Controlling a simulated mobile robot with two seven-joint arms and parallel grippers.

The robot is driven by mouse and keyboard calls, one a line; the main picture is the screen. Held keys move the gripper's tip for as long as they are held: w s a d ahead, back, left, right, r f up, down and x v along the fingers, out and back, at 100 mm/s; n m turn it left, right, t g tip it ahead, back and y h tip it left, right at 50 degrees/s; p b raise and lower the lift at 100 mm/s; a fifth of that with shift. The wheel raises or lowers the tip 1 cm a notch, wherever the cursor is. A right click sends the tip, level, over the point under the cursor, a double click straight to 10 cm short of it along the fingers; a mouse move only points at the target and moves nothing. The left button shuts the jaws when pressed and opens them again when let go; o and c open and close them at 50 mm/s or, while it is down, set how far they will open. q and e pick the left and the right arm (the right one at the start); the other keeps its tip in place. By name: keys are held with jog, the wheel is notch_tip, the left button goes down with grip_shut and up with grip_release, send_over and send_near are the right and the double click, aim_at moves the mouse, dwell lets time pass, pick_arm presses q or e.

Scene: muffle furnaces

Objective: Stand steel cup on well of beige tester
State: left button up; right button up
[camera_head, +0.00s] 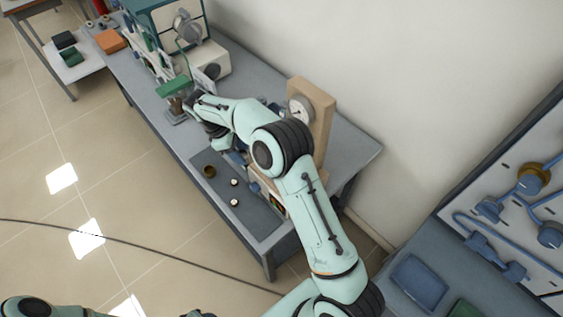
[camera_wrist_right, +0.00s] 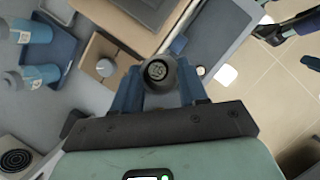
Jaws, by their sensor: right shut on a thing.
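My right gripper (camera_wrist_right: 158,80) is shut on a small round grey cup (camera_wrist_right: 158,71), which looks like the steel cup. I look at its round, dark-patterned end between the blue fingers. I cannot make out the well. My left gripper is out of view.
A dark mat (camera_head: 213,160) on the bench's front part holds a brown ring-like cup (camera_head: 209,171) and two small pale round items. Blue bottles (camera_wrist_right: 38,76) stand at left in the wrist view. A white machine (camera_head: 208,62) and a green-topped stand (camera_head: 173,87) are farther back.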

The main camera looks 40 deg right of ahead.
jog(key=s+d, duration=0.2)
jog(key=s+d+b, duration=0.1)
jog(key=s+d, duration=0.4)
jog(key=shift+s+d+f, duration=0.15)
jog(key=shift+d+f, duration=0.15)
jog(key=shift+d, duration=0.1)
jog(key=shift+s+d, duration=0.15)
jog(key=shift+d, duration=0.25)
jog(key=shift+s+d+b, duration=0.35)
jog(key=shift+s+d+f, duration=0.1)
jog(key=shift+s+d, duration=0.1)
jog(key=shift+w+f, duration=0.1)
jog(key=shift+f, duration=1.5)
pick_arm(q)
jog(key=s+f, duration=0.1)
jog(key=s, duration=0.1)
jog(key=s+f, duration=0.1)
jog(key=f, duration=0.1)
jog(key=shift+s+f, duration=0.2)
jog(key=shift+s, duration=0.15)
